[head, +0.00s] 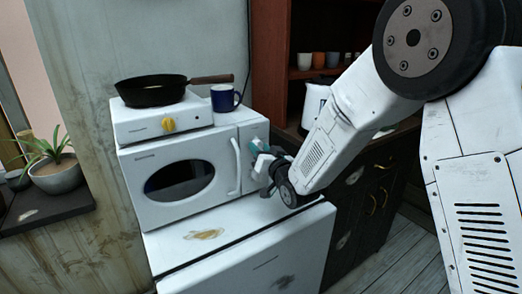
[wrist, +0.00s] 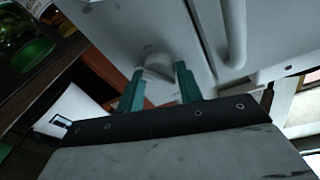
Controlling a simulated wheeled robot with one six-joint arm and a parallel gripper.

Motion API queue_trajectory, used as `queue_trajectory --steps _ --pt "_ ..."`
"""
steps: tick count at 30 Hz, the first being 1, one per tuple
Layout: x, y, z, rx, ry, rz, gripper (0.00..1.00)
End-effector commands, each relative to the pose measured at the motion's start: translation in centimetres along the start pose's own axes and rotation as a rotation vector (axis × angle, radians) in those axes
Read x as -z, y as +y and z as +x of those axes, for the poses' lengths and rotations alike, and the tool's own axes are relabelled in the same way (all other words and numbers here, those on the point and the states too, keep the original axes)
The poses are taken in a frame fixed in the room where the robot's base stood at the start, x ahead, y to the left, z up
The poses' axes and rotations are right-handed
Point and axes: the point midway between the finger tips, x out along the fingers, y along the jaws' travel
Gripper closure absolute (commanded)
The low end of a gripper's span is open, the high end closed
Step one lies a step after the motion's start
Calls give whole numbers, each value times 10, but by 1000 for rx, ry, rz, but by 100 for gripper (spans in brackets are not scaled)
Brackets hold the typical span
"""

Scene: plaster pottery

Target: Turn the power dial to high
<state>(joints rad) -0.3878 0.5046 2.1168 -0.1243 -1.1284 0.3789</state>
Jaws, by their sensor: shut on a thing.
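The white microwave (head: 160,215) has a dark oval window and a control panel at its right, where my gripper (head: 260,150) is. In the wrist view, the teal fingers of my gripper (wrist: 160,75) stand on both sides of a grey dial (wrist: 154,69) on the microwave's front (wrist: 190,25) and are shut on it. In the head view my gripper hides the dial. The dial's markings and setting cannot be read. The microwave door's handle (head: 236,165) is just left of my gripper; it also shows in the wrist view (wrist: 233,35).
The white cabinet top (head: 255,212) below is bare but stained. A dark cupboard (head: 375,195) stands at the right.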

Motion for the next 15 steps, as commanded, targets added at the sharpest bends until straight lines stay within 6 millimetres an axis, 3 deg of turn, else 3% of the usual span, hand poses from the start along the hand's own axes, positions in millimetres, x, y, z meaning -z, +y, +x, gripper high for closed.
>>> queue_trajectory --steps 15 --pt "-3 0 -2 -48 -40 453 87"
